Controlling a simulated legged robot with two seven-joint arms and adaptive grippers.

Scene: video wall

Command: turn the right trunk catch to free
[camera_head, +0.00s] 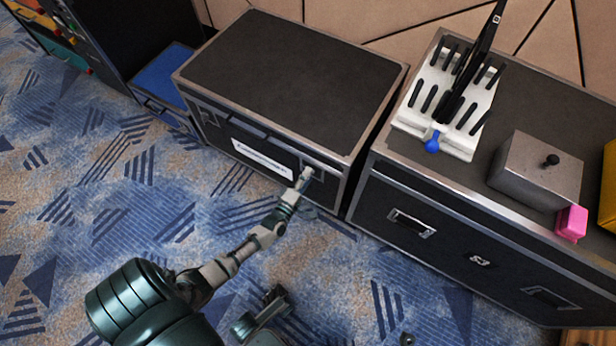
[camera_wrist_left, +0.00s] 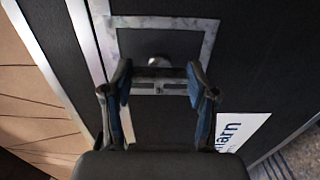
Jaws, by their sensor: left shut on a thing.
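The black trunk (camera_head: 290,75) with metal edging stands on the carpet, a white label (camera_head: 262,158) on its front. The right trunk catch (camera_wrist_left: 160,72) sits in a pale metal plate on the front, near the right end. My left gripper (camera_head: 309,173) is at this catch and hides most of it in the head view. In the left wrist view its blue-padded fingers (camera_wrist_left: 162,90) stand either side of the catch and are shut on it. How far the catch is turned is hard to tell.
A larger black case (camera_head: 450,235) stands close on the right. It carries a white rack (camera_head: 440,95) with black pieces, a grey box (camera_head: 537,170) and a pink block (camera_head: 572,222). A blue-topped box (camera_head: 165,72) is on the left. Carpet in front is open.

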